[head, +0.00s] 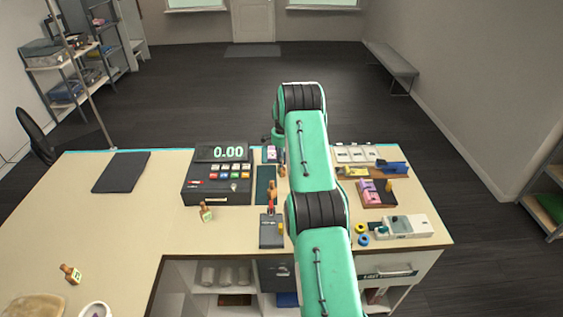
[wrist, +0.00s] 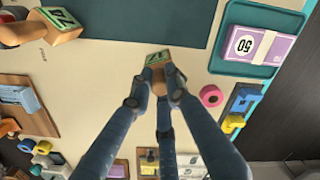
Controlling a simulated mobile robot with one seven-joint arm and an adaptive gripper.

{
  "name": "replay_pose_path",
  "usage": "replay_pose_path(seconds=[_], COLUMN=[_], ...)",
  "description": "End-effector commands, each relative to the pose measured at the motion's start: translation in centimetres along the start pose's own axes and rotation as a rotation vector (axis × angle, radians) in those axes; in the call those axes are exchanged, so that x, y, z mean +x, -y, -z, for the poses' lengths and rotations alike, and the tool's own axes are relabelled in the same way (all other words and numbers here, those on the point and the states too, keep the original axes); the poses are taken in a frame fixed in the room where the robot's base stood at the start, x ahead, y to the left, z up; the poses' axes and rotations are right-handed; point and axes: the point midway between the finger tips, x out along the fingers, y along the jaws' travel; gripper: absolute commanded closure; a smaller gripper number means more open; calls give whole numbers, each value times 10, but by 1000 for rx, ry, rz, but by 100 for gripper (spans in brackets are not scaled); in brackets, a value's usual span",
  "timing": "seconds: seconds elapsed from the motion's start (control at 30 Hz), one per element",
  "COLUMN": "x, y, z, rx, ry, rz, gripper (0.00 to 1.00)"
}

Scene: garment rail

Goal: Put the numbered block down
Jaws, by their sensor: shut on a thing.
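In the wrist view my gripper (wrist: 161,76) is shut on a wooden numbered block (wrist: 157,57) with a green label. The block's number is too small to read surely, and the fingers cover much of its body. It is over the pale counter beside a dark teal mat (wrist: 150,18); I cannot tell whether it touches the counter. Another numbered block (wrist: 62,20) lies at the upper left, near the mat's corner. In the head view my arm hides most of the gripper. Other wooden blocks stand left of the register's front (head: 206,212) and at the counter's left (head: 70,273).
A teal tray (wrist: 235,62) with purple notes marked 50 is right of the held block. A pink roll (wrist: 210,95) and blue and yellow pieces (wrist: 240,103) are nearby. The cash register (head: 217,178) stands left of my arm; a dark pad (head: 121,172) lies farther left. Counter between is bare.

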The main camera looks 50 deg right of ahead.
Motion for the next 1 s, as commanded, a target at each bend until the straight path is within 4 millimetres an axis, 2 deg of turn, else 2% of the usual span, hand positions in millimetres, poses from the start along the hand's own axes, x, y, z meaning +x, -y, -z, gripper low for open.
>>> replay_pose_path(seconds=[0.1, 0.13, 0.2, 0.67, 0.87, 1.0], x=[3, 2, 2, -2, -16, -33], y=[0, 0, 0, 0, 1, 1], z=[0, 0, 0, 0, 1, 1], rx=[0, 0, 0, 0, 0, 0], ry=[0, 0, 0, 0, -2, -2], rz=[0, 0, 0, 0, 3, 2], gripper=[100, 78, 65, 65, 65, 65])
